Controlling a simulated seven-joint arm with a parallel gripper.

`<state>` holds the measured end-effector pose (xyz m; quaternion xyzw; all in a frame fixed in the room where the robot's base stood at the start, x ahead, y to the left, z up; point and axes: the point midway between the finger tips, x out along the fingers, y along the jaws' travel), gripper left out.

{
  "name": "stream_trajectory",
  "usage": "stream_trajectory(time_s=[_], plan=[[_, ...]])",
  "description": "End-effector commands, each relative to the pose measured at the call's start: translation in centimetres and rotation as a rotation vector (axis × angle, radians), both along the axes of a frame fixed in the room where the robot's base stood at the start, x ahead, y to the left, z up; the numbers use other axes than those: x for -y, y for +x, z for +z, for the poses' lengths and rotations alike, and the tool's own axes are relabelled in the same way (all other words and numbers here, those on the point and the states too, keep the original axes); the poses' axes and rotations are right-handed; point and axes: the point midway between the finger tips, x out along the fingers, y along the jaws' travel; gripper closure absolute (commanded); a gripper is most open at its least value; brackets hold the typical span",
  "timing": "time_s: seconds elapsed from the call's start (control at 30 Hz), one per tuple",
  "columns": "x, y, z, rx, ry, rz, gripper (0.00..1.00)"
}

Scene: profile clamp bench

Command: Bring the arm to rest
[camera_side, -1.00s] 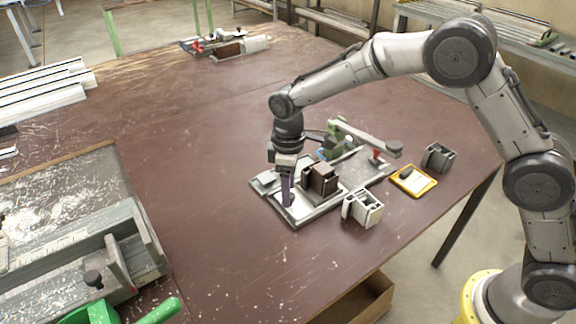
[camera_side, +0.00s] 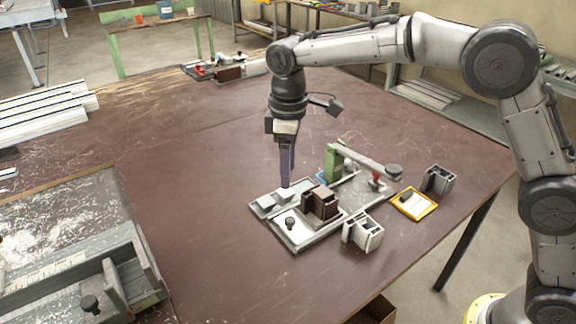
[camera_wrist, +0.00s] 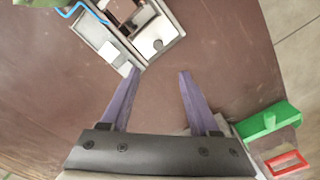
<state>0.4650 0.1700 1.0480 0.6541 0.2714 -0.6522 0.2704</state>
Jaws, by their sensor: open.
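My gripper (camera_side: 286,184) points down with its purple fingers, above the far left part of the clamp fixture in the side view. In the wrist view my gripper (camera_wrist: 158,73) has its fingertips apart with only brown tabletop between them. The fixture plate (camera_side: 296,246) carries a dark brown profile block (camera_side: 320,202) and a small black knob (camera_side: 290,223) on a white pad. In the wrist view the knob (camera_wrist: 157,44) and the block (camera_wrist: 123,10) lie ahead of the fingers, apart from them. The clamp's green post (camera_side: 333,162) and lever (camera_side: 365,160) stand behind the block.
A white profile piece (camera_side: 362,232), a yellow-rimmed tray (camera_side: 413,204) and a grey profile piece (camera_side: 438,180) stand right of the fixture. A grey vise-like fixture (camera_side: 110,270) is at the front left. White bars (camera_side: 45,110) lie far left. The middle tabletop is clear.

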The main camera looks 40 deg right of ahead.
Motion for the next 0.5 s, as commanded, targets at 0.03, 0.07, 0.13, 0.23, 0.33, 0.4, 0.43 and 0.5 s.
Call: stream_trajectory(time_s=[0.03, 0.07, 0.13, 0.23, 0.33, 0.4, 0.43, 0.5], plan=[[0.0, 0.0, 0.0, 0.0, 0.0, 0.0, 0.38], [0.0, 0.0, 0.0, 0.0, 0.0, 0.0, 0.38], [0.2, 0.1, 0.0, 0.0, 0.0, -0.004, 0.38], [1.0, 0.3, 1.7, 0.032, 0.011, -0.021, 0.38], [2.7, -0.3, 5.1, 0.093, 0.031, -0.05, 0.38], [4.4, -1.7, 7.6, 0.131, 0.042, -0.077, 0.38], [5.2, -2.5, 8.6, 0.148, 0.046, -0.089, 0.38], [7.0, -4.5, 10.7, 0.186, 0.056, -0.123, 0.38]])
